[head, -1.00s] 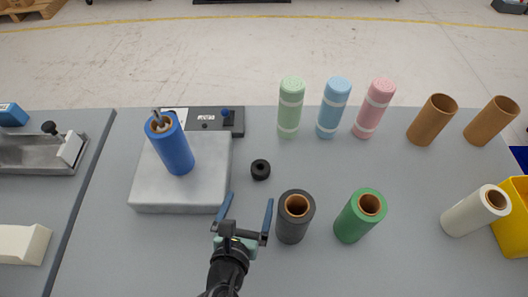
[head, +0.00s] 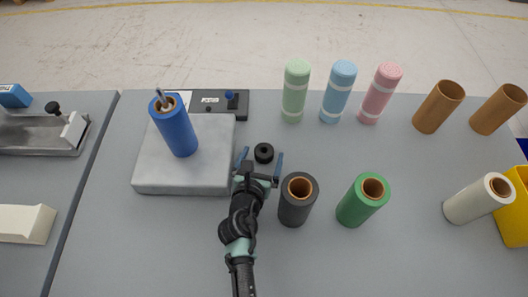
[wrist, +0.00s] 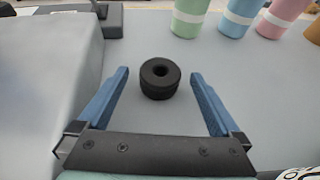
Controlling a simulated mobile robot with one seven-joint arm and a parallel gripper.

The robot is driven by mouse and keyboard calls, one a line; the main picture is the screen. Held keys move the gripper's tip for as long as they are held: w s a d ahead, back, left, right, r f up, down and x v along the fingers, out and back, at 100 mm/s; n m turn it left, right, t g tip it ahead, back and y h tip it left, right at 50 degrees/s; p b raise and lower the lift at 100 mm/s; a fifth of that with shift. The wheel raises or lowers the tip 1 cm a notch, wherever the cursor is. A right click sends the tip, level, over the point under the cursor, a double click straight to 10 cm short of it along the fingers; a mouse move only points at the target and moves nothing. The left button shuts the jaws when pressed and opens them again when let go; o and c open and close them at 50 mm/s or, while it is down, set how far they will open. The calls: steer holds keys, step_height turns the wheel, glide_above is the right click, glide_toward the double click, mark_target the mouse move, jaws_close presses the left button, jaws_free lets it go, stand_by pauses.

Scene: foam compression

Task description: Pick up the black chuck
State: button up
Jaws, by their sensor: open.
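The black chuck (head: 264,153) is a short dark ring with a hole in its middle, lying on the grey table to the right of the stone block. It also shows in the wrist view (wrist: 160,78), centred just ahead of and between the fingertips. My gripper (head: 261,160) is open and empty, with its two blue fingers on either side of the chuck's near edge. In the wrist view there is a clear gap between each finger and the chuck.
The grey stone block (head: 150,170) with a blue roll (head: 176,130) stands left of my gripper. A black roll (head: 297,203) and a green roll (head: 360,204) stand close on the right. Green, blue and pink rolls stand behind. A black device (head: 234,106) lies behind the block.

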steer(key=shift+w+d+f, duration=0.1)
steer(key=shift+w+f, duration=0.05)
steer(key=shift+w, duration=0.2)
steer(key=c, duration=1.5)
